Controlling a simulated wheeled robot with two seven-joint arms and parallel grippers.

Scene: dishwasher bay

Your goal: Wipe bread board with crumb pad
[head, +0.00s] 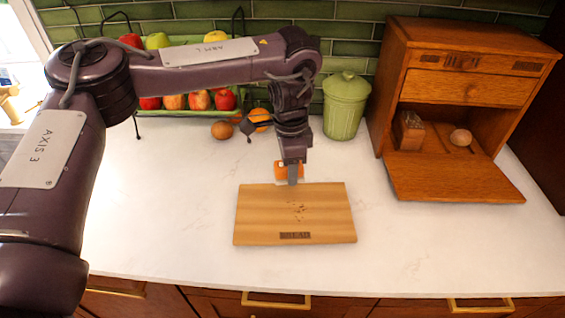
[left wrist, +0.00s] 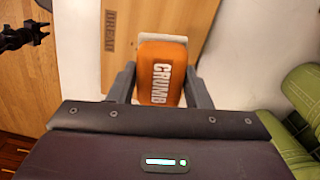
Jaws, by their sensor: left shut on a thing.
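The wooden bread board (head: 260,215) lies flat on the white counter, with dark crumbs (head: 298,210) near its middle and a BREAD label at its front edge. My left gripper (head: 291,176) is over the back edge of the board, shut on the orange crumb pad (head: 283,169). In the left wrist view the pad (left wrist: 162,72), marked CRUMB with a pale underside, sits between the two fingers, and the board (left wrist: 125,45) shows beyond it. I cannot tell whether the pad touches the board. My right gripper is not in view.
A wooden bread box (head: 455,178) with its front flap down stands at the right, holding a small box and a round item. A green lidded canister (head: 344,105) and a fruit rack (head: 190,117) stand at the back. The counter (head: 400,245) right of the board is clear.

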